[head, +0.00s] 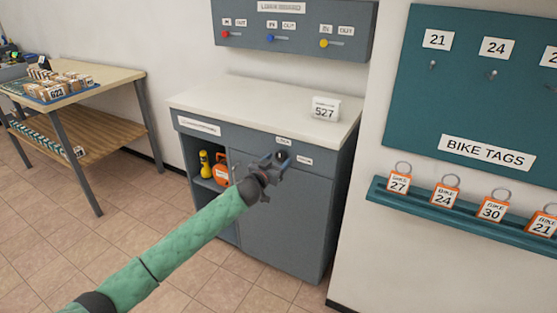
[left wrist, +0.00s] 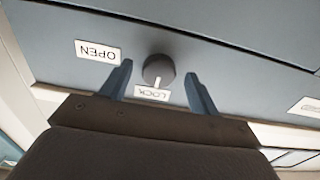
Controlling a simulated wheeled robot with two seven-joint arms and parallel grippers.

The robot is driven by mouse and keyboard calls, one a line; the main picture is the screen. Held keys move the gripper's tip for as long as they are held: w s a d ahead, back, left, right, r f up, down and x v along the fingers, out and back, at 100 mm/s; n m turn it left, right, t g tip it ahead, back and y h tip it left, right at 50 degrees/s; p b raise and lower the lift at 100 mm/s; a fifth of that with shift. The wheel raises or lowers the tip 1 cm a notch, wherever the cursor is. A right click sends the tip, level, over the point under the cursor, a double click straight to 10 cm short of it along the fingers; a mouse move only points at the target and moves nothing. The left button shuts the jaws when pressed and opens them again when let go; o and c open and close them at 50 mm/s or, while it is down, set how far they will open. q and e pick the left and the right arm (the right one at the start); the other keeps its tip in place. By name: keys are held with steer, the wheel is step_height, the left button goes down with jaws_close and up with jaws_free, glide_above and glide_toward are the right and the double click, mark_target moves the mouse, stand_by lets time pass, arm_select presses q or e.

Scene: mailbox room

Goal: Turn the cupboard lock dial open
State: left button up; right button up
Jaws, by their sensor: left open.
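The grey cupboard (head: 285,215) stands under a pale worktop against the wall. Its dark round lock dial (left wrist: 158,69) shows in the left wrist view, with a white mark pointing at the LOCK label (left wrist: 158,92). The OPEN label (left wrist: 98,50) is to the left of the dial in that view. My left gripper (left wrist: 160,85) is open, with one blue finger on each side of the dial and a visible gap to each. In the head view my left gripper (head: 274,165) is at the top of the cupboard door and hides the dial. My right gripper is not in view.
A white 527 sign (head: 325,109) stands on the worktop (head: 250,100). An open shelf at the cupboard's left holds a yellow torch (head: 205,164) and an orange item (head: 221,172). The bike tag shelf (head: 470,215) is at right; a wooden table (head: 110,80) is at left.

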arm_select(q)
steer(key=shift+w+d, duration=0.35)
steer(key=shift+w, duration=0.3)
steer(key=c, duration=1)
steer(key=shift+o, duration=0.2)
